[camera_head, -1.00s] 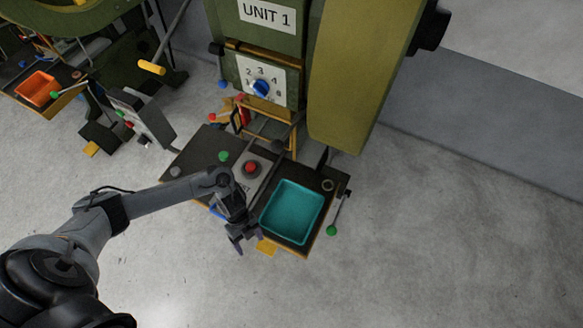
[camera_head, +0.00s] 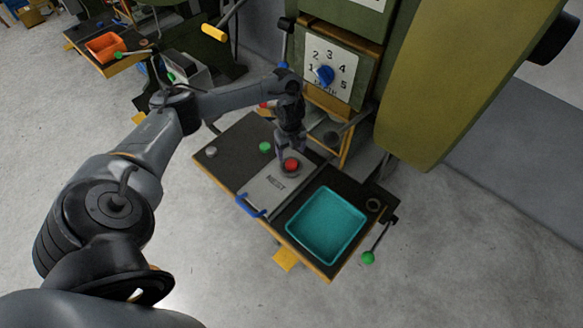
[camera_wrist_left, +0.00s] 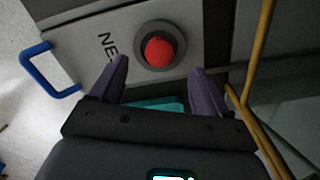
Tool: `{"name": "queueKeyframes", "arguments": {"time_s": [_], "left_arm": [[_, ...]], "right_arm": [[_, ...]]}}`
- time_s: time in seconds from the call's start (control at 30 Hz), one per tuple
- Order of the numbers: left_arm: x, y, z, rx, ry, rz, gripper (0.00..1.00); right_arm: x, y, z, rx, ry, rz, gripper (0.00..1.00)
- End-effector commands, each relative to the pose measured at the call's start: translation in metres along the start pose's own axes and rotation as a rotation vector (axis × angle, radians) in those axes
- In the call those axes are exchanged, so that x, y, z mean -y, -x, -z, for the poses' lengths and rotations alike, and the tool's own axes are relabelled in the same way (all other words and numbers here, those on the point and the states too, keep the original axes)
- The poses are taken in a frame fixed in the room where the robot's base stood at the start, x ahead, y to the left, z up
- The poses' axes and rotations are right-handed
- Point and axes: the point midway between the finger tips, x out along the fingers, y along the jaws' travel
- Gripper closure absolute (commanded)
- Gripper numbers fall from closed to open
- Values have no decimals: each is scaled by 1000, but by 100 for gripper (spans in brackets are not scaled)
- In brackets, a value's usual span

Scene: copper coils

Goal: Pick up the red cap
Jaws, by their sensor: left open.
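The red cap (camera_head: 291,164) sits in a round grey seat on the grey plate marked NEST (camera_head: 270,189), in the middle of the bench. My left gripper (camera_head: 292,150) is just over and behind the cap, pointing down. In the left wrist view the red cap (camera_wrist_left: 159,51) shows ahead of the two open, empty fingers, centred between them. The fingers do not appear to touch it. My right gripper is not in view.
A teal tray (camera_head: 290,226) stands right of the plate. A blue handle (camera_head: 250,205) is at the plate's front edge. A green knob (camera_head: 265,147) lies left of the cap. The green machine with a numbered dial (camera_head: 328,72) rises behind, with yellow bars near the gripper.

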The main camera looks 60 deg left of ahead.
Motion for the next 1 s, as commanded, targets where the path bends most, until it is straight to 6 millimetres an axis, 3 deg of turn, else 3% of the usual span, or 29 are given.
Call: {"name": "queueKeyframes", "arguments": {"time_s": [0.33, 0.6, 0.9, 1.0], "left_arm": [[0, -24, 3, 0, 0, -1, 24], [-1, -59, 7, 0, 1, -1, 24], [-1, -64, 7, 1, -1, 1, 24], [-1, -64, 7, 1, -1, 1, 36]], "right_arm": [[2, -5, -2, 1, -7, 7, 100], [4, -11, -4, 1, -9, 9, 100], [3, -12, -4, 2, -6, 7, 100], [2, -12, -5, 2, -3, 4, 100]]}}
